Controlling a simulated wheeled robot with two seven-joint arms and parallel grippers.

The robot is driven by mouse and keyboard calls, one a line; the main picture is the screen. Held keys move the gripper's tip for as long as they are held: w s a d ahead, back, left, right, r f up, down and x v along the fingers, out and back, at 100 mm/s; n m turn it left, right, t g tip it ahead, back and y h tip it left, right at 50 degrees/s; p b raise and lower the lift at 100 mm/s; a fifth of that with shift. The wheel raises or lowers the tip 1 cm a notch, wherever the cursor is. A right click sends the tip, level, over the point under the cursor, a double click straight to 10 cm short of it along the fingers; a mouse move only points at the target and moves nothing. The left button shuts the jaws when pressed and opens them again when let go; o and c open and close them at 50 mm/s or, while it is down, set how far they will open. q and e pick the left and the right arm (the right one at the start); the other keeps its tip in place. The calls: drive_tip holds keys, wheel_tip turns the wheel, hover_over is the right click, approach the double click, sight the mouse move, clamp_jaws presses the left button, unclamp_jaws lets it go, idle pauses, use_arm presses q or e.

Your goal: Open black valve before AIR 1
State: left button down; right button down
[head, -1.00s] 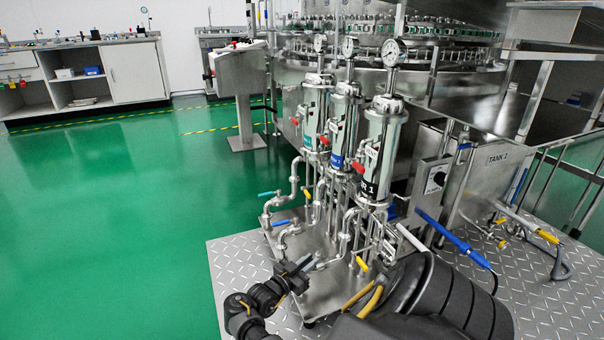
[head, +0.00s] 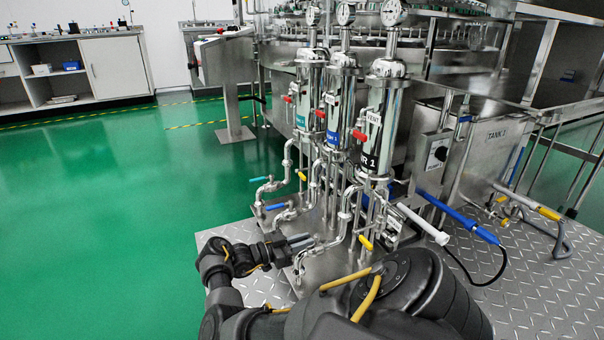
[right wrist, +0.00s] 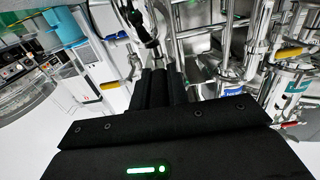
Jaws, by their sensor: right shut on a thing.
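The AIR 1 filter housing (head: 382,125) is a steel cylinder with a black label and a gauge on top, the nearest of three. My right gripper (head: 302,241) points right at the low end of the pipework in front of it. In the right wrist view, its dark fingers (right wrist: 161,84) are close together at a steel pipe fitting (right wrist: 154,52). It is shut on the black valve handle, which the fingers largely hide, so I cannot read its angle. My left gripper is not in view.
Teal (head: 259,179) and blue (head: 275,207) valve handles sit on the neighbouring pipes. A yellow handle (head: 365,243) is close to my right arm. White and blue wands (head: 457,221) project at the right. Green floor is open at the left.

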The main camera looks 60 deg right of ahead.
drive_tip(key=shift+d+r, duration=0.1)
drive_tip(key=shift+r, duration=0.05)
drive_tip(key=c, duration=1.4)
unclamp_jaws()
drive_tip(key=shift+s, duration=0.15)
drive_tip(key=shift+o, duration=0.2)
drive_tip(key=b+v, duration=0.1)
drive_tip(key=v, duration=1)
drive_tip(key=shift+b, duration=0.4)
